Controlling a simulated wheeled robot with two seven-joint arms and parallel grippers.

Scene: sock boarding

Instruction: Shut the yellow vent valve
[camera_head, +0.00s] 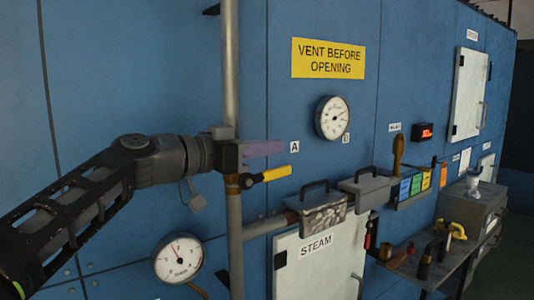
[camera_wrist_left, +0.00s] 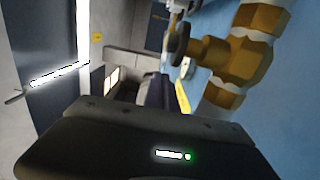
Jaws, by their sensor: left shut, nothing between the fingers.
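The yellow vent valve lever (camera_head: 272,173) sticks out to the right from the vertical pipe (camera_head: 236,245), crosswise to it and tilted slightly up at its far end. Its brass body also shows large in the left wrist view (camera_wrist_left: 228,62), with part of the yellow lever (camera_wrist_left: 183,98) partly hidden behind my gripper. My left gripper (camera_head: 280,147), with purple-grey fingers, is shut and empty. It appears just above the lever in the head view, pointing right; I cannot tell whether it touches. My right gripper is not in view.
A yellow sign (camera_head: 328,48) reads "VENT BEFORE OPENING". A dial gauge (camera_head: 332,118) is right of the gripper; another (camera_head: 178,259) is lower left. A white steam door (camera_head: 318,268) is below. Handled boxes (camera_head: 366,188) and a cluttered shelf (camera_head: 420,268) stand to the right.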

